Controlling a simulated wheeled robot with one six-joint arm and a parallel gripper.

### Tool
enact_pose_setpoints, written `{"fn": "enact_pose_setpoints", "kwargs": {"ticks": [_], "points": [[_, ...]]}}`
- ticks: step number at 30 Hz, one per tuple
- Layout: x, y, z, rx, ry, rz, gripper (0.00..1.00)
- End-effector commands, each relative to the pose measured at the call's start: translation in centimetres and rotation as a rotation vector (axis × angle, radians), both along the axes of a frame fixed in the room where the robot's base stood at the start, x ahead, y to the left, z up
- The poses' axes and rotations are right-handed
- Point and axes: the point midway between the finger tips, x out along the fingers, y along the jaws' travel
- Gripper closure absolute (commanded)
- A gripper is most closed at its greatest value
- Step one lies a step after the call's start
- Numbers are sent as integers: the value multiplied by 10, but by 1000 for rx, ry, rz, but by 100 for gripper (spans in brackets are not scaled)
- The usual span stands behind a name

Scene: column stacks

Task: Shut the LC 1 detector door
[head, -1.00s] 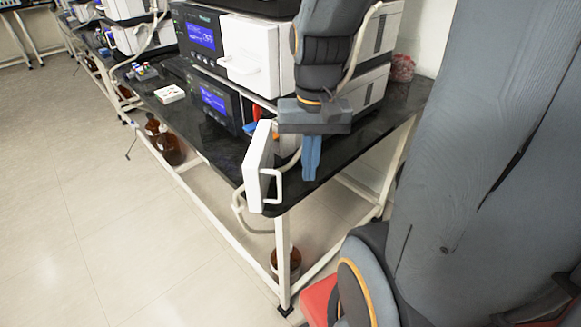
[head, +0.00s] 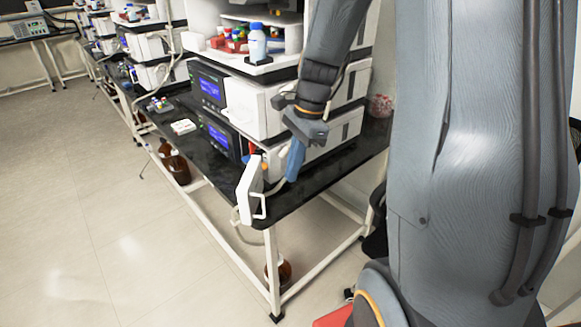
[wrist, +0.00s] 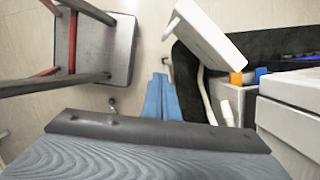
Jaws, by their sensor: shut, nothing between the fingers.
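The detector door (head: 247,190) is a white panel with a loop handle. It stands swung open at the lowest module (head: 262,150) of the nearest stack, jutting out by the bench's front corner. Orange and red parts show behind it. The LC 1 label cannot be read. My gripper (head: 293,162) has blue fingers, shut and empty. They point down beside the stack, to the right of the door and apart from it. In the wrist view the closed fingers (wrist: 160,98) are lower left of the door (wrist: 212,38), with a gap between.
A bottle tray (head: 262,68) tops the stack. Brown bottles (head: 176,165) stand below the bench. In the wrist view a grey stool-like object (wrist: 105,45) is at left.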

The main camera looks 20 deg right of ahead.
Motion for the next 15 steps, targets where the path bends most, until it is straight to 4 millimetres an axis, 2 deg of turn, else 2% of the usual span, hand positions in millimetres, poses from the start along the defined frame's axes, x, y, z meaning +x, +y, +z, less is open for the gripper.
{"fn": "enact_pose_setpoints", "kwargs": {"ticks": [10, 15], "points": [[-2, 18, -66, 0, 4, 5, 100], [-2, 43, -65, -1, 0, 8, 100]]}}
